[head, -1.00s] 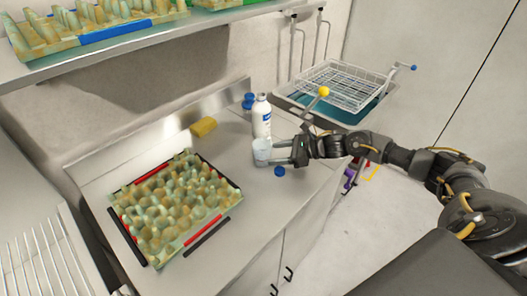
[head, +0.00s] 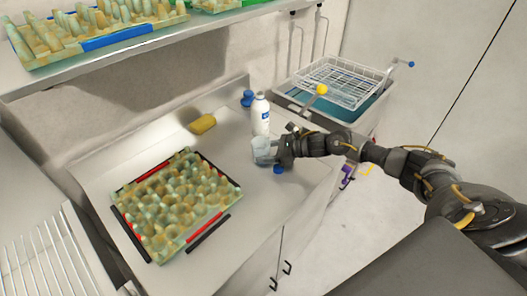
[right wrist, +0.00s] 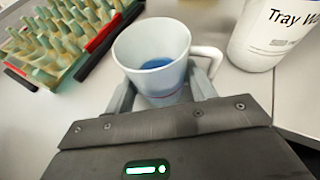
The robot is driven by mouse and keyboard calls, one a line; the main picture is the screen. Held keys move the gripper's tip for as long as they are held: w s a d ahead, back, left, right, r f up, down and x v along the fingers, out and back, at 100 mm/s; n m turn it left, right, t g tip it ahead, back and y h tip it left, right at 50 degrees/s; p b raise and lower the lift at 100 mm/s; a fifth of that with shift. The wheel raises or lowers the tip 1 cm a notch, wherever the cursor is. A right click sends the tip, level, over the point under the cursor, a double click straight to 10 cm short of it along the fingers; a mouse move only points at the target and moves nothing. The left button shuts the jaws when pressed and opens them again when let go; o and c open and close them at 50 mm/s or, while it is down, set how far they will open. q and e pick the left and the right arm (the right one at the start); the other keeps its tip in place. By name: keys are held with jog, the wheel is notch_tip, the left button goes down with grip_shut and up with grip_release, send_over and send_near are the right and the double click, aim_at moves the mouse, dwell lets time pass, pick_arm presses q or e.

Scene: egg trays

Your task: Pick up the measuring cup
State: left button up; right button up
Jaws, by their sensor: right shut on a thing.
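The measuring cup (head: 263,152) is a small pale cup near the right end of the steel counter. In the right wrist view the cup (right wrist: 152,52) shows a white inside with something blue at its bottom and a handle on the right. My right gripper (head: 275,152) is shut on the cup, its fingers on both sides of the cup's body. It also shows in the right wrist view (right wrist: 160,100). The cup is slightly tilted; whether it touches the counter I cannot tell. My left gripper is not in view.
A white bottle (head: 261,115) stands just behind the cup. A blue cap (head: 279,169) lies close by. A sink with a wire basket (head: 338,82) is at the back right.

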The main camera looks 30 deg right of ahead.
jog(key=shift+r, duration=0.15)
jog(key=shift+r+b, duration=1.1)
jog(key=s+a+r+b, duration=0.1)
jog(key=s+r+b, duration=0.5)
jog(key=s+r, duration=0.4)
jog(key=shift+s+a+r, duration=0.15)
jog(key=shift+s+r, duration=0.1)
jog(key=shift+s, duration=1.65)
jog(key=shift+s, duration=0.1)
